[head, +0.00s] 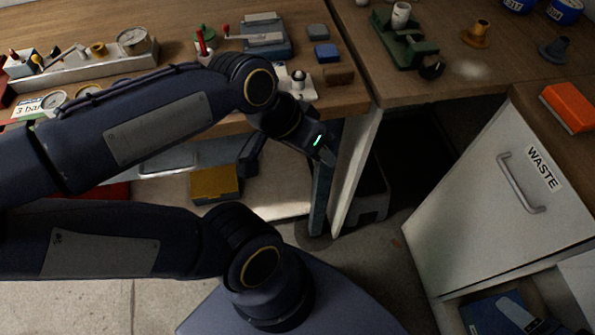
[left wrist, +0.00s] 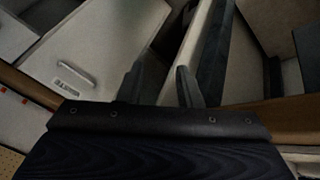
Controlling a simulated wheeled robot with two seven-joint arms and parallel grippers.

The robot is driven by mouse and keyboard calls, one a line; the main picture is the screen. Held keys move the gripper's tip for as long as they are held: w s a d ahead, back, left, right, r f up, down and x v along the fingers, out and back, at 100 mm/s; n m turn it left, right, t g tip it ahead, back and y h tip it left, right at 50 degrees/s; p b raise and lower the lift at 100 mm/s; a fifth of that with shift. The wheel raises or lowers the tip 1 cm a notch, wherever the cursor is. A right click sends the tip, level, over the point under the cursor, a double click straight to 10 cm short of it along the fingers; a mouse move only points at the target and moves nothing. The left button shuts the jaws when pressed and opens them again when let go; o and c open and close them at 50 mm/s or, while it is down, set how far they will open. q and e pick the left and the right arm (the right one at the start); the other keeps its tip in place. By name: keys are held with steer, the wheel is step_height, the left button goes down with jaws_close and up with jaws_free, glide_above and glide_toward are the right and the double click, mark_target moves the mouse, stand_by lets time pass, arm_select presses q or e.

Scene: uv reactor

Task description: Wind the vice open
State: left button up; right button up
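A green device (head: 400,45) with a white cylinder on it and a black knob or handle (head: 432,71) at its front stands on the right-hand bench; it may be the vice. A grey-blue block-like fixture (head: 265,35) with jaw-like bars stands on the left bench, with a red-tipped lever beside it; I cannot tell which one is the vice. My left gripper (head: 322,152) hangs at the left bench's front edge, apart from both. In the left wrist view its two fingers (left wrist: 160,78) stand apart with nothing between them. My right gripper is out of view.
The left bench (head: 352,98) also bears gauges, a red-tipped tool and small blocks. A white WASTE cabinet (head: 490,200) stands at right, with an orange block (head: 568,107) above. A yellow box (head: 215,184) lies under the left bench. A dark gap lies between the benches.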

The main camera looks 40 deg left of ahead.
arm_select(q)
steer(key=shift+s+f+n+b, duration=0.3)
steer(key=shift+s+f, duration=0.35)
steer(key=shift+s, duration=0.2)
steer(key=shift+s, duration=0.1)
step_height(320, 180, up, 12)
steer(key=s+n+t+p, duration=0.1)
steer(key=p, duration=1.2)
steer(key=shift+s+d+f, duration=0.15)
steer(key=shift+s, duration=0.25)
